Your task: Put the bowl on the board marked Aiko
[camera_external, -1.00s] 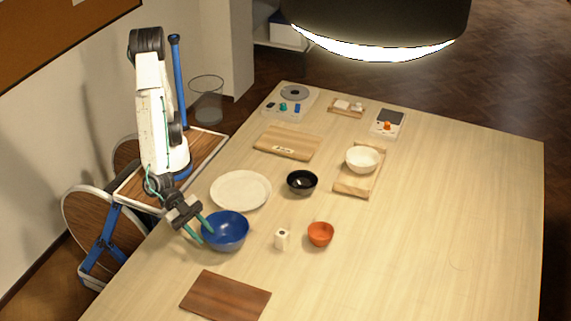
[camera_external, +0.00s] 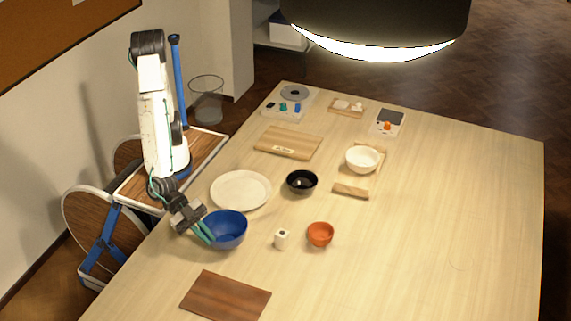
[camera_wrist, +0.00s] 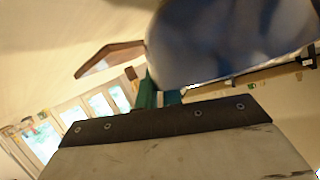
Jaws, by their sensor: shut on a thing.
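The blue bowl (camera_external: 232,229) stands near the left edge of the table, and its side also fills the upper right of the wrist view (camera_wrist: 225,40). My gripper (camera_external: 206,232) is shut on the bowl's left rim. Its green fingers (camera_wrist: 160,97) meet the bowl wall in the wrist view. I cannot tell whether the bowl is lifted. A pale wooden board (camera_external: 290,138) with a small label lies further back. A dark brown board (camera_external: 225,297) lies at the front. A wooden piece (camera_external: 351,191) shows near the white bowl (camera_external: 362,158). I cannot read any name.
A cream plate (camera_external: 240,190) lies just behind the blue bowl. A black bowl (camera_external: 302,182), an orange bowl (camera_external: 320,234) and a small white block (camera_external: 281,239) stand to its right. Small items (camera_external: 290,106) line the back. The table's right side is clear.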

